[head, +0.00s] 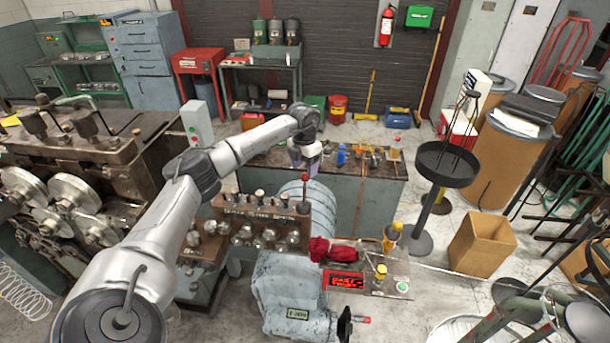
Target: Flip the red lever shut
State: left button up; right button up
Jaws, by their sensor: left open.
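A lever with a red knob (304,178) stands upright on a dark shaft above the right end of the brown valve block (262,225) of the spring coiler. My left arm reaches in from the lower left. Its gripper (306,163) is at the end of the wrist, pointing down, and open. In the picture it shows just above the red knob, with a small gap between them; the depth between them is hard to judge. The fingertips are small and partly hard to make out. My right gripper is not in view.
A workbench (375,200) with tools and bottles stands behind the lever. A red cloth (335,250) and a red-lit display (344,281) are to the lower right. Big rollers (75,193) are at left. A round black tray stand (445,163) and a cardboard box (480,245) stand at right.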

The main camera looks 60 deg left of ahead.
aim_at(305, 173)
pick_arm(q)
jog(key=shift+f+p, duration=0.45)
jog(key=shift+f, duration=1.9)
jog(key=shift+c, duration=0.2)
grip_shut()
